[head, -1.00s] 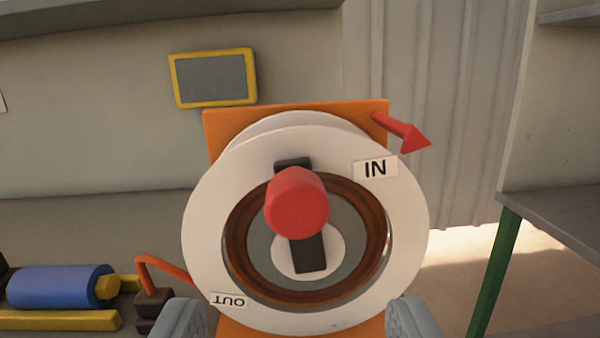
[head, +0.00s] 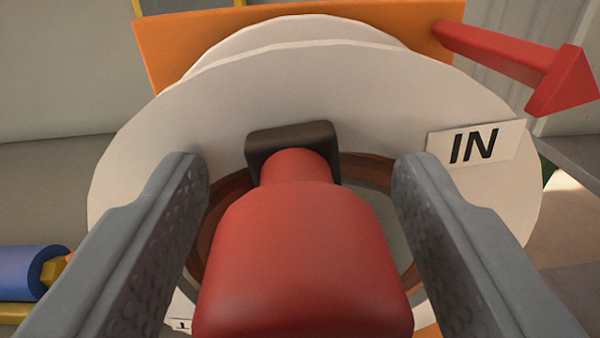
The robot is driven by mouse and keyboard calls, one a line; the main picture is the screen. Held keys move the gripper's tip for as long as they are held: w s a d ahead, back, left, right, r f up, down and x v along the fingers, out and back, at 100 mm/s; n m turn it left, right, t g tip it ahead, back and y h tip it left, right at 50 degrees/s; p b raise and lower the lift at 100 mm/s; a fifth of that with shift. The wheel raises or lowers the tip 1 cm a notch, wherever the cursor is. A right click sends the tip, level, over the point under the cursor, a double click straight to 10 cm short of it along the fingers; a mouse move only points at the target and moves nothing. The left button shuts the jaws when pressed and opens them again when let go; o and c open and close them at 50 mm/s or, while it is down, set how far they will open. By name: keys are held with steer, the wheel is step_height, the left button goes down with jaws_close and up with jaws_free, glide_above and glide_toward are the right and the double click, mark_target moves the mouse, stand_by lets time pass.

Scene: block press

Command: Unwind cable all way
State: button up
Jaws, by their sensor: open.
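The cable reel is a white disc (head: 220,110) in front of an orange plate (head: 170,45). A red knob (head: 300,260) sticks out toward me on a dark crank arm (head: 290,140) and fills the lower middle of the view. My gripper (head: 300,175) is open, with one grey finger on each side of the knob and a visible gap at each side. Part of the brown cable winding (head: 225,200) shows behind the knob and fingers. A label "IN" (head: 474,146) is on the disc's right. The "OUT" label is mostly hidden at the lower left.
A red arrow (head: 520,60) sticks out to the upper right of the orange plate. A blue cylinder (head: 30,272) with yellow parts lies at the lower left, behind my left finger. A grey wall stands behind.

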jaws_close()
steer(key=shift+a, duration=0.1)
steer(key=shift+a+f+n, duration=0.15)
steer(key=shift+a+n, duration=0.3)
steer(key=shift+n, duration=0.3)
steer(key=shift+a+f+n, duration=0.15)
steer(key=shift+a+n, duration=0.3)
steer(key=shift+n, duration=0.3)
steer(key=a+f+n, duration=0.4)
steer(key=f+n, duration=0.1)
steer(key=n, duration=0.7)
steer(key=shift+a+f, duration=0.2)
steer(key=shift+f, duration=0.1)
steer(key=shift+s, duration=0.1)
